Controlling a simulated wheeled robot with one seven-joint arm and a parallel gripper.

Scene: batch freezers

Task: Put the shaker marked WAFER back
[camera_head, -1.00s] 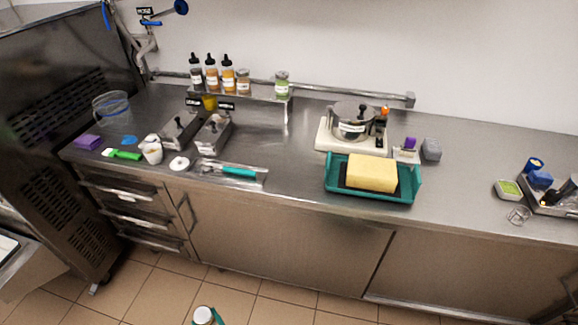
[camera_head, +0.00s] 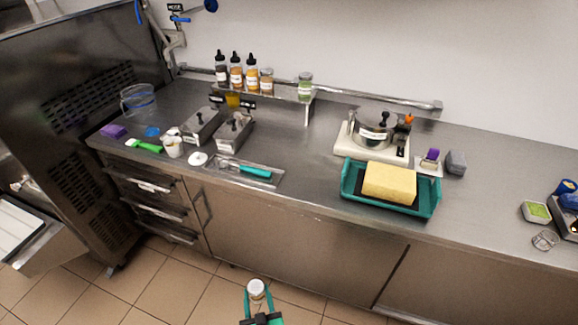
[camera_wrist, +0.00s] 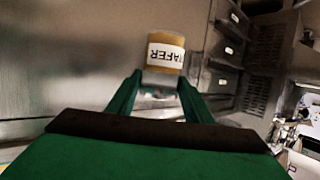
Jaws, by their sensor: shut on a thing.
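The shaker marked WAFER (camera_wrist: 165,54) is in my gripper (camera_wrist: 158,88). In the wrist view it is amber-brown, with a white label whose letters appear upside down and partly cut off, reading "AFER". My green fingers are shut on it from both sides. In the head view my gripper (camera_head: 258,300) is low in front of the counter, over the floor, and the shaker's pale top (camera_head: 256,288) shows between the fingers. A raised shelf (camera_head: 290,98) at the back of the counter holds several bottles and jars, including a brown-orange jar (camera_head: 267,81) and a green jar (camera_head: 305,87).
The steel counter (camera_head: 310,160) lies ahead of my gripper. On it stand lidded steel pans (camera_head: 235,133), a tray with a teal-handled tool (camera_head: 257,171), a teal tray (camera_head: 436,195) with a yellow block (camera_head: 390,181), and a pot (camera_head: 374,130). The shelf has a gap between the brown-orange and green jars.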

